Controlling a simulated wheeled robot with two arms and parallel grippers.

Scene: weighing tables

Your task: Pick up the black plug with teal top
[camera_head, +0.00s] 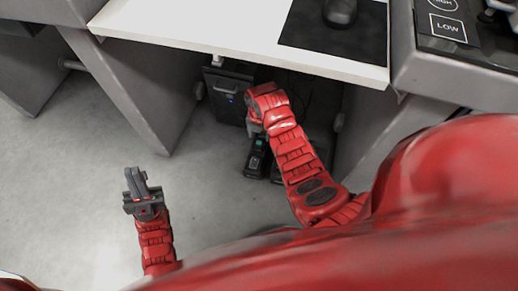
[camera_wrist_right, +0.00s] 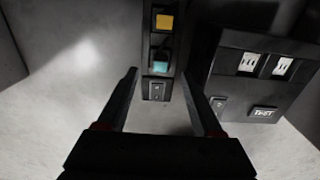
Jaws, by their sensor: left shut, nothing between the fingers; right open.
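The black plug with teal top (camera_wrist_right: 160,66) sits in a dark strip (camera_wrist_right: 156,90) in the right wrist view, just beyond and between my right fingertips. Its teal top also shows small in the head view (camera_head: 259,142). My right gripper (camera_wrist_right: 158,74) is open and empty, its fingers pointing toward the plug from either side. I cannot tell how far it is above the plug. In the head view the right hand is mostly hidden by its arm under the desk. My left gripper (camera_head: 137,180) is shut and empty, over open floor at the left.
A plug with a yellow top (camera_wrist_right: 164,22) sits farther along the strip. A dark box with sockets and a labelled button (camera_wrist_right: 264,66) stands to its right. A black computer case (camera_head: 226,92) and the white desk (camera_head: 190,25) are close to my right arm.

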